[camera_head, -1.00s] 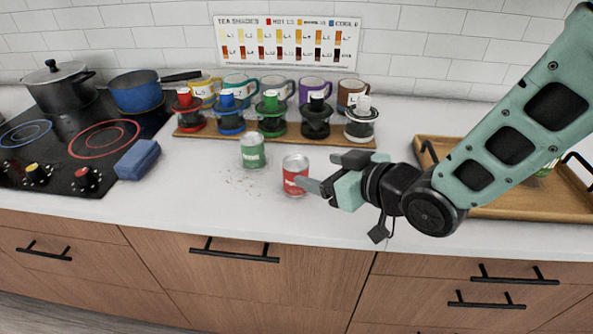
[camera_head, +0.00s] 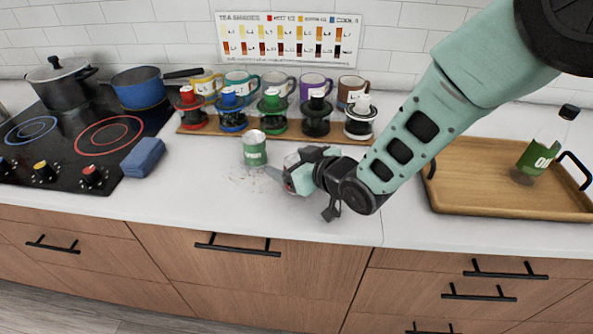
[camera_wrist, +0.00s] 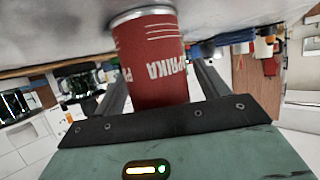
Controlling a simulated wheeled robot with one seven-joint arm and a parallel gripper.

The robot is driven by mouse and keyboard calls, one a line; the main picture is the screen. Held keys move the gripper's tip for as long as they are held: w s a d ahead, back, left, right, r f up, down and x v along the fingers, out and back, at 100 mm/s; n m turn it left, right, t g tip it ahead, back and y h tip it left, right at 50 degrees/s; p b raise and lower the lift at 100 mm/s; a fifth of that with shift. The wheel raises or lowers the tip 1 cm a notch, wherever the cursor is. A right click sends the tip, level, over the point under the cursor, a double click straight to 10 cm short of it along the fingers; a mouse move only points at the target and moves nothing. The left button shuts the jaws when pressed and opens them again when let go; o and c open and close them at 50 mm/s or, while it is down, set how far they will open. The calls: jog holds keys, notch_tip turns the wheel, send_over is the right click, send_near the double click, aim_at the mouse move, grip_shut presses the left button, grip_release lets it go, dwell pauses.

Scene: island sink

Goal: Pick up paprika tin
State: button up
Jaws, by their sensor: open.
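The paprika tin (camera_wrist: 152,62) is red with a pale metal rim and white lettering. In the wrist view it appears upside down, standing between the two dark fingers of my gripper (camera_head: 284,177). The gripper is open, with one finger on each side of the tin. I cannot tell whether either finger touches it. In the head view the gripper hides most of the tin on the white counter. A green tin (camera_head: 254,152) stands upright just left of the gripper.
Several coloured brewers (camera_head: 273,118) stand on a wooden board behind, with mugs (camera_head: 312,84) at the back. A wooden tray (camera_head: 480,200) with a green-labelled bottle (camera_head: 538,155) is at the right. A blue sponge (camera_head: 143,158) and the hob (camera_head: 75,145) are left. The front counter strip is clear.

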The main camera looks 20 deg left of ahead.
jog(key=c, duration=1.1)
jog(key=shift+o, duration=0.2)
jog(key=shift+r, duration=0.1)
